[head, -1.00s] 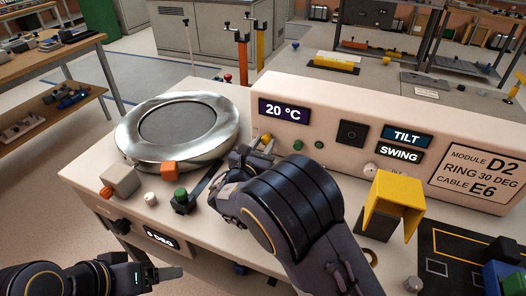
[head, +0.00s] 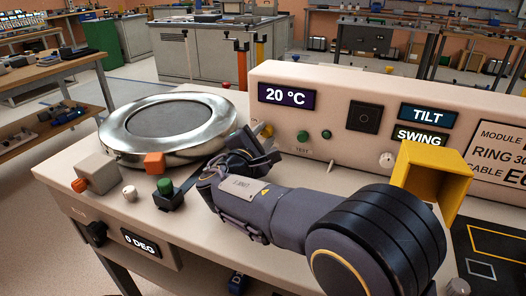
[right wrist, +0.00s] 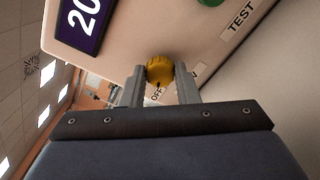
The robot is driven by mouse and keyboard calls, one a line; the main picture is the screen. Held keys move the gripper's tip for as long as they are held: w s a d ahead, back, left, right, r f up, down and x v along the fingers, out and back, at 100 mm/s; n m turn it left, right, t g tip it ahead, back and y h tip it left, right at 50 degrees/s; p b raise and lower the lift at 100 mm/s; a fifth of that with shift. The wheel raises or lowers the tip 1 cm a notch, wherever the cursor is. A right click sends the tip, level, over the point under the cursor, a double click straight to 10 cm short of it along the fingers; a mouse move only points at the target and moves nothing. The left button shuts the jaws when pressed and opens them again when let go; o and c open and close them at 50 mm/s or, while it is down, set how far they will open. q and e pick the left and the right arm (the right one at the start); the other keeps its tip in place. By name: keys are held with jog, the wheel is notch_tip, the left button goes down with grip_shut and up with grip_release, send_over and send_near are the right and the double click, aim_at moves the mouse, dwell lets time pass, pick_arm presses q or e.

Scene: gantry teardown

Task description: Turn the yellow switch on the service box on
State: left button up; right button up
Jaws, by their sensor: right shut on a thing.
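The yellow switch (right wrist: 160,69) is a round knob on the pale front panel of the service box (head: 330,100). It sits between the two fingers of my right gripper (right wrist: 160,86), which is shut on it. The word OFF shows beside the knob in the right wrist view. In the head view the knob (head: 266,130) is partly hidden by my right gripper (head: 258,136), below the 20 °C display (head: 287,95). My left gripper is out of view.
A round metal ring (head: 172,127) lies left of my right arm. An orange block (head: 154,163) and a green-topped part (head: 166,192) stand in front of it. A yellow bracket (head: 432,180) stands on the right. Green buttons and a dark rocker (head: 363,117) are on the panel.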

jog(key=m+b, duration=0.2)
jog(key=b, duration=0.1)
jog(key=shift+f, duration=0.35)
jog(key=shift+a+r+m+b, duration=0.1)
jog(key=shift+r+m+b, duration=0.1)
jog(key=shift+m+b, duration=0.9)
jog(key=o, duration=1)
jog(key=shift+r, duration=0.1)
jog(key=p+v, duration=0.1)
jog(key=v, duration=0.5)
jog(key=shift+s+a+r, duration=0.1)
jog(key=shift+s, duration=0.2)
jog(key=shift+s+a, duration=0.2)
jog(key=shift+s, duration=0.4)
